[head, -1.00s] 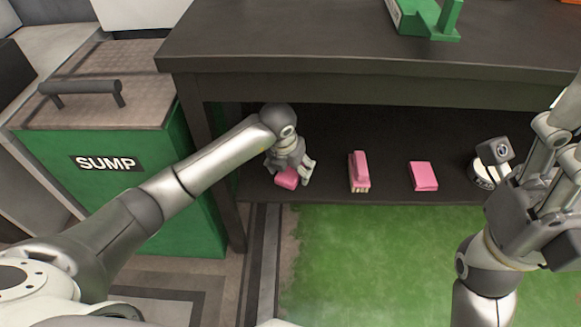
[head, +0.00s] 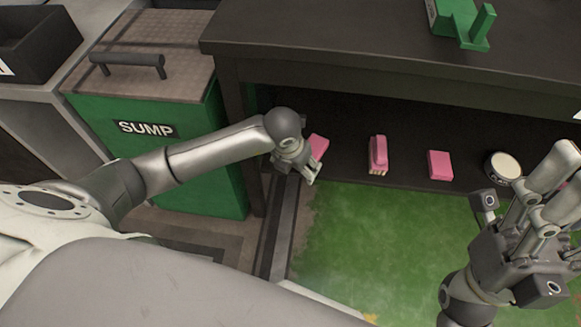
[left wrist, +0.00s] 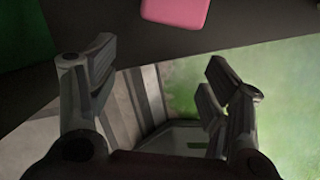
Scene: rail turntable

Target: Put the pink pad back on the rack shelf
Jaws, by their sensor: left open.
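A pink pad (head: 319,146) lies on the dark lower shelf (head: 345,172) at its left end. A second pink pad (head: 440,165) lies farther right on the same shelf. My left gripper (head: 311,179) is open and empty at the shelf's front edge, just in front of the left pad and apart from it. In the left wrist view the open fingers (left wrist: 158,75) have nothing between them, and the pink pad (left wrist: 176,10) shows beyond them, cut off by the top edge. My right gripper (head: 545,205) is at the lower right; its fingertips are unclear.
The dark top (head: 370,45) overhangs the shelf. A green SUMP box (head: 150,128) stands left. Green floor (head: 370,235) in front is clear.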

